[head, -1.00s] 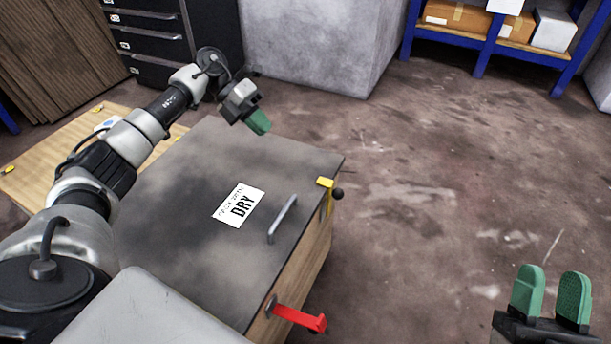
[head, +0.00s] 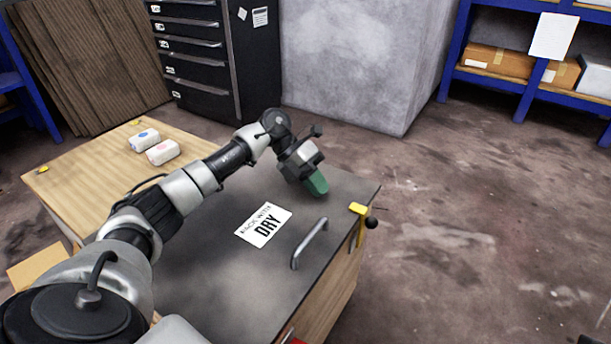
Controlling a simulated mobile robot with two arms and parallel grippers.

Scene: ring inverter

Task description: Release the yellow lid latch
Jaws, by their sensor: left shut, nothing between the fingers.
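The yellow lid latch (head: 358,211) sits at the right edge of the dark lid (head: 215,284), near its far right corner, with a black knob (head: 371,223) beside it. My left gripper (head: 318,186), with green fingertips, is shut and empty. It is over the far part of the lid, to the left of the yellow latch and apart from it. A metal handle (head: 309,243) stands on the lid near the latch. A red part (head: 290,338) shows only slightly at the bottom edge. My right gripper is out of view.
A wooden table (head: 85,170) with two small white items (head: 162,152) stands left of the box. A black drawer cabinet (head: 195,60), a grey block (head: 350,60) and blue shelves (head: 490,85) are behind. The floor to the right is clear.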

